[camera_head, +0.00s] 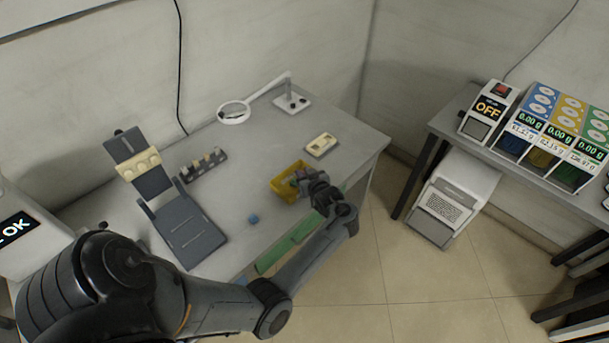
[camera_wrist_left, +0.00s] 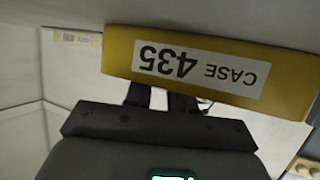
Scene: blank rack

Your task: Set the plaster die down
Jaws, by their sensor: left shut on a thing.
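My left gripper (camera_head: 301,179) is at the right side of the yellow case tray (camera_head: 275,188), its tips over or inside the tray. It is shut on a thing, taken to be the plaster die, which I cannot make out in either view. In the left wrist view the tray's wall (camera_wrist_left: 285,92) shows close up, with an upside-down label reading CASE 435. The fingers run behind that wall, so the fingertips are hidden. My right gripper is in neither view.
A dark rack (camera_head: 203,166) with several small pieces stands left of the tray. A blue cube (camera_head: 253,218) lies near the table's front edge. A cream block (camera_head: 321,145), a lamp (camera_head: 234,112) and a dark stand (camera_head: 184,229) are also on the table (camera_head: 340,165).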

